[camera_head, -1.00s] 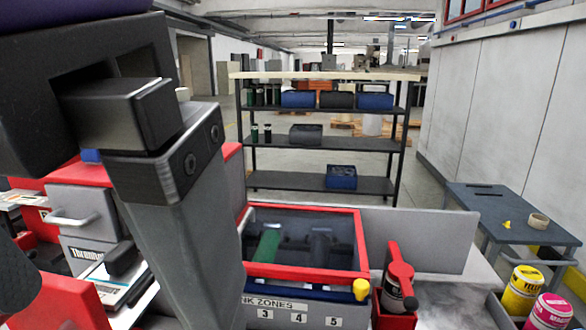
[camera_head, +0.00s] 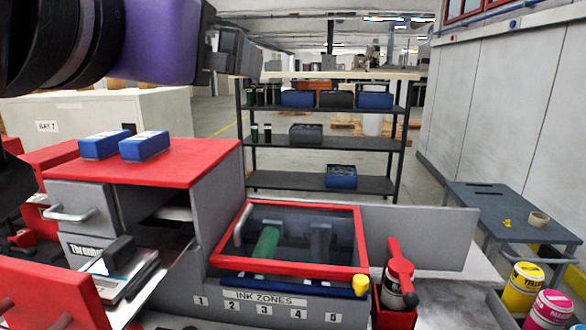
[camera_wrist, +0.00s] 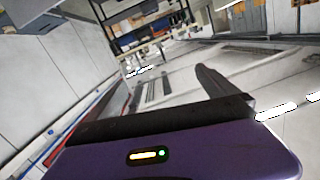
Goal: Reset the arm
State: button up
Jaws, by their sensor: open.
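My gripper (camera_wrist: 172,92) shows in the wrist view, its dark fingers spread apart with nothing held between them. Its purple body fills the bottom of that view. In the head view my arm crosses the top left corner, with a black part, a purple part and a grey end that points right. This end is raised in the air, above the red-topped cabinet and apart from it. The fingers cannot be made out clearly in the head view.
Two blue boxes (camera_head: 124,146) lie on the red cabinet top (camera_head: 190,165). The red-framed ink unit (camera_head: 308,270) stands in the middle. A bottle in a red holder (camera_head: 400,275), yellow and magenta cans (camera_head: 524,288) and a blue-grey table (camera_head: 500,208) are right. Shelves (camera_head: 320,142) stand behind.

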jog(key=s+d+f+n+t+y+b, duration=0.1)
jog(key=s+d+f+n+y+b, duration=0.2)
jog(key=f, duration=0.8)
jog(key=s+d+f+n+t+y, duration=0.1)
jog(key=d+f+n+t+y, duration=0.1)
jog(key=f+n+y, duration=0.65)
jog(key=s+d+f+n+t+y+b, duration=0.1)
jog(key=s+d+f+n+y+b, duration=0.15)
jog(key=f, duration=1.05)
jog(key=s+d+f+m+g+h+b, duration=0.1)
jog(key=s+d+f+m+g+h, duration=0.2)
jog(key=s+d+f, duration=0.8)
jog(key=s+d+f+m+g+h+b, duration=0.2)
jog(key=s+d+f+m+h, duration=0.6)
jog(key=f, duration=0.9)
jog(key=s+d+g+h, duration=0.1)
jog(key=s+d, duration=0.2)
jog(key=s, duration=0.2)
jog(key=shift+s+h, duration=0.25)
jog(key=shift+h, duration=0.05)
